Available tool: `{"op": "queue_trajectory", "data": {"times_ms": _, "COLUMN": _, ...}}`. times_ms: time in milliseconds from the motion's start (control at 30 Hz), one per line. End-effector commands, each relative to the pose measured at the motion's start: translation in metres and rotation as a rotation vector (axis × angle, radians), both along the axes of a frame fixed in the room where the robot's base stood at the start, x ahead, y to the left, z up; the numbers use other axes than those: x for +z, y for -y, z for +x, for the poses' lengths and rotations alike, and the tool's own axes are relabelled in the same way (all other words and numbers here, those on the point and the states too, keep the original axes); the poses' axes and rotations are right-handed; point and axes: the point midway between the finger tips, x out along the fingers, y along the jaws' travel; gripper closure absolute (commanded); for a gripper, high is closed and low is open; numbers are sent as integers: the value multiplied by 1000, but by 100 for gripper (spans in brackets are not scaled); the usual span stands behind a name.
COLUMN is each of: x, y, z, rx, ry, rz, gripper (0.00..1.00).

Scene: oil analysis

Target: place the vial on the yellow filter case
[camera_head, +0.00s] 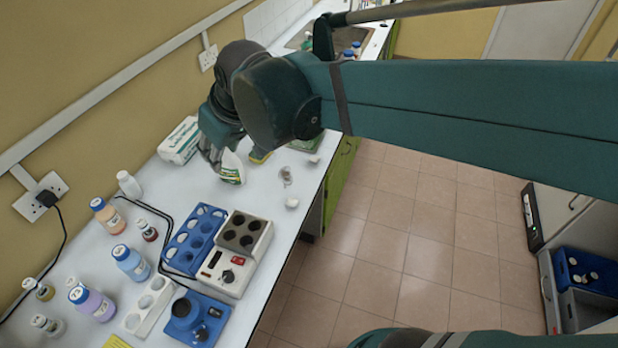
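My gripper (213,160) points down over the far half of the white bench, just left of a white and green bottle (232,168). Its fingers are small and dark here, and I cannot tell whether they hold anything.
A blue rack (193,240) and a heater block (240,250) stand mid-bench, with a blue device (193,318) in front. Several capped bottles and a black cable line the left. A white and green box (180,142) is by the wall. A sink is at the far end.

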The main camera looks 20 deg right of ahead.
Motion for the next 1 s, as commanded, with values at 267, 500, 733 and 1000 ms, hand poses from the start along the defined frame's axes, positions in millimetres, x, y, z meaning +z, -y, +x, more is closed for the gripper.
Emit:
{"op": "queue_trajectory", "data": {"times_ms": 267, "x": -6, "y": 62, "z": -43, "rx": -137, "ry": 23, "rz": 15, "gripper": 68}}
{"op": "queue_trajectory", "data": {"times_ms": 500, "x": -17, "y": 106, "z": -80, "rx": -252, "ry": 44, "rz": 27, "gripper": 68}}
{"op": "queue_trajectory", "data": {"times_ms": 733, "x": -32, "y": 142, "z": -115, "rx": -356, "ry": 66, "rz": 40, "gripper": 68}}
{"op": "queue_trajectory", "data": {"times_ms": 1000, "x": -44, "y": 162, "z": -137, "rx": -424, "ry": 80, "rz": 47, "gripper": 68}}
